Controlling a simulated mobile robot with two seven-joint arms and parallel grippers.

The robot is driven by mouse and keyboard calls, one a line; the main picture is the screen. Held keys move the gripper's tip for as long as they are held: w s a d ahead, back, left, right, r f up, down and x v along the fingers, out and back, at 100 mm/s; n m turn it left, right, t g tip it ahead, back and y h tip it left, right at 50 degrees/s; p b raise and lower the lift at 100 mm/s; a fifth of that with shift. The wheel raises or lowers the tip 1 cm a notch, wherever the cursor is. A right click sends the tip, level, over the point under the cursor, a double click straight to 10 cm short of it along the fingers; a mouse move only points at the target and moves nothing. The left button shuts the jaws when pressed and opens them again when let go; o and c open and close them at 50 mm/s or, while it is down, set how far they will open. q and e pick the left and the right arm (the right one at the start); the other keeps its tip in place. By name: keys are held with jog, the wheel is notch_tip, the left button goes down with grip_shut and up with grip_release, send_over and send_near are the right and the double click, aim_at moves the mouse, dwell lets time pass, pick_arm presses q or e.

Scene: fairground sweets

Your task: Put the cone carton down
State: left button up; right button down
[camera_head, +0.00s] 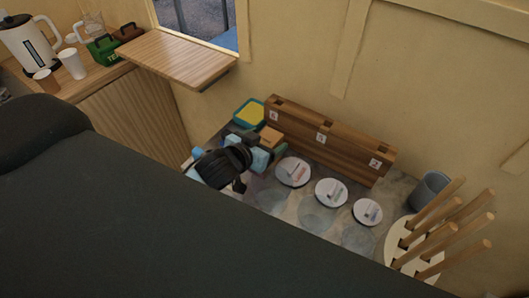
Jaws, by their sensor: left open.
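My left gripper (238,182) is a dark shape over the left end of the grey worktop (295,212), seen from above and behind. It is open. A small tan box (270,135) sits just beyond it, by the left end of the wooden rack; I cannot tell whether this is the cone carton. Light blue pieces (262,159) show beside the gripper, partly covered by it. No other carton is clear, and the gripper hides part of the worktop. My right gripper is not in view.
A wooden rack (335,155) with number tags stands along the wall. White round lids (331,192) lie before it. A teal tub with a yellow top (250,112) is behind. A grey cup (430,190) and upright wooden sticks (466,211) stand at right.

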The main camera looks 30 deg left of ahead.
pick_arm(q)
jog(key=c, duration=1.3)
notch_tip(320, 180, up, 10)
jog(key=shift+r, duration=0.1)
